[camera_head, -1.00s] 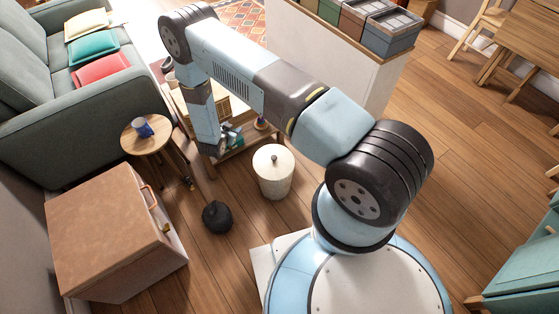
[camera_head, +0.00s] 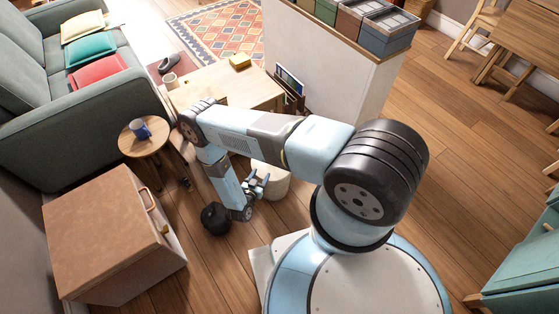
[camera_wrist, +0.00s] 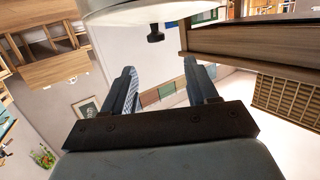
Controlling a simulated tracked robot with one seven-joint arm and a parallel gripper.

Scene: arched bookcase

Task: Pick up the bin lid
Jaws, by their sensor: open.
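The bin (camera_head: 274,192) is a pale cylinder standing on the wood floor, partly hidden behind my arm in the head view. Its cream lid (camera_head: 281,171) is on top. In the wrist view, which is upside down, the lid (camera_wrist: 150,8) shows as a pale disc at the top edge with a dark knob (camera_wrist: 155,34) on it. My gripper (camera_head: 262,181) is low beside the bin's left side, near lid height. In the wrist view, my gripper (camera_wrist: 160,72) has its fingers apart with nothing between them. The knob appears beyond the fingertips, not touched.
A low wooden table (camera_head: 225,82) stands behind the bin. A side table (camera_head: 145,137) with a blue mug and a brown box (camera_head: 105,225) stand to the left. Floor is clear right of the bin.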

